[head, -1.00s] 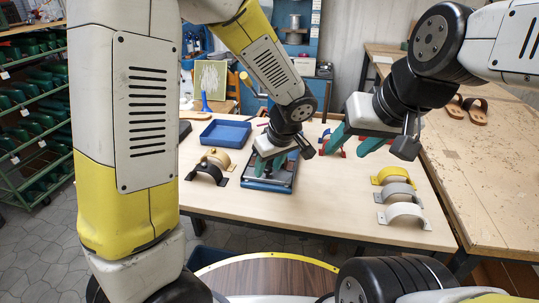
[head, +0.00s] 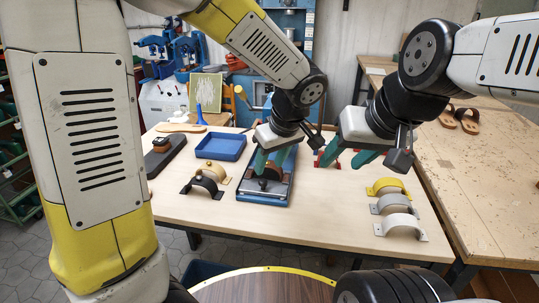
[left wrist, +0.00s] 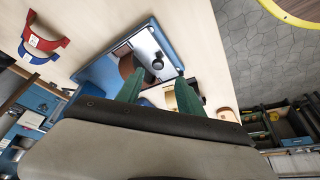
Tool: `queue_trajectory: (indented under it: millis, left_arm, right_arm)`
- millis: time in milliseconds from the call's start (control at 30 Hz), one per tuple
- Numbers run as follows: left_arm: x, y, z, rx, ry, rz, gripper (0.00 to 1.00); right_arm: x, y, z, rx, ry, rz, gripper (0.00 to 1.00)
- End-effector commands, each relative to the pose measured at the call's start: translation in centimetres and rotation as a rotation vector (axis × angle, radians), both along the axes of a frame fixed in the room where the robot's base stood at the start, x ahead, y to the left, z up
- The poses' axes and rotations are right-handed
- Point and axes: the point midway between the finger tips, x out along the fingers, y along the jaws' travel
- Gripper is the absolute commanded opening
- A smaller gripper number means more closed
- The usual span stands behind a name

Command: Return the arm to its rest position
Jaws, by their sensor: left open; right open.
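My left gripper (head: 270,162) is open above the blue-framed fixture (head: 262,198), with green fingers pointing down. Its fingers (left wrist: 160,92) are apart and empty in the left wrist view. The fixture (left wrist: 97,73) has a grey metal plate, and a brown curved piece (left wrist: 126,66) with a black knob lies in it. The gripper partly hides the fixture in the head view. My right gripper (head: 348,158) is open and empty to the right, above the table near a red bracket; I cannot tell its exact height.
A blue tray (head: 222,144), tan and black curved straps (head: 204,183) and a dark block with an orange-brown top (head: 163,146) stand to the left. Yellow, grey and white straps (head: 403,220) line the right. Sandals (head: 461,118) lie on the bench. The front table edge is clear.

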Motion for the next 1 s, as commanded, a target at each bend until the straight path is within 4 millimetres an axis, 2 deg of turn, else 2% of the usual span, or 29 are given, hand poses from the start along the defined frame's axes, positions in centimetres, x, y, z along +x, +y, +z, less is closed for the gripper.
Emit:
queue_trajectory:
  millis: [67,167,267,400,600,800,1000]
  left_arm:
    - [-0.1,0.3,0.1,-0.003,0.003,-0.004,0.44]
    - [-0.5,1.8,1.0,-0.022,0.018,-0.028,0.44]
    - [-1.8,4.5,2.6,-0.059,0.04,-0.091,0.44]
    - [-4.6,8.8,5.0,-0.126,0.041,-0.233,0.44]
    - [-9.1,12.9,7.7,-0.172,-0.053,-0.456,0.44]
    - [-11.9,14.5,9.0,-0.143,-0.165,-0.615,0.44]
    - [-12.8,14.8,9.4,-0.119,-0.204,-0.672,0.44]
  right_arm:
    - [0.0,0.0,0.0,0.0,0.0,0.0,0.5]
    - [0.0,0.0,0.0,0.0,0.0,0.0,0.5]
    - [0.0,0.0,0.0,0.0,0.0,0.0,0.5]
    - [0.0,0.0,0.0,0.0,0.0,0.0,0.5]
    - [0.0,0.0,0.0,0.0,0.0,0.0,0.5]
    - [0.0,0.0,0.0,0.0,0.0,0.0,0.5]
    - [0.0,0.0,0.0,0.0,0.0,0.0,0.5]
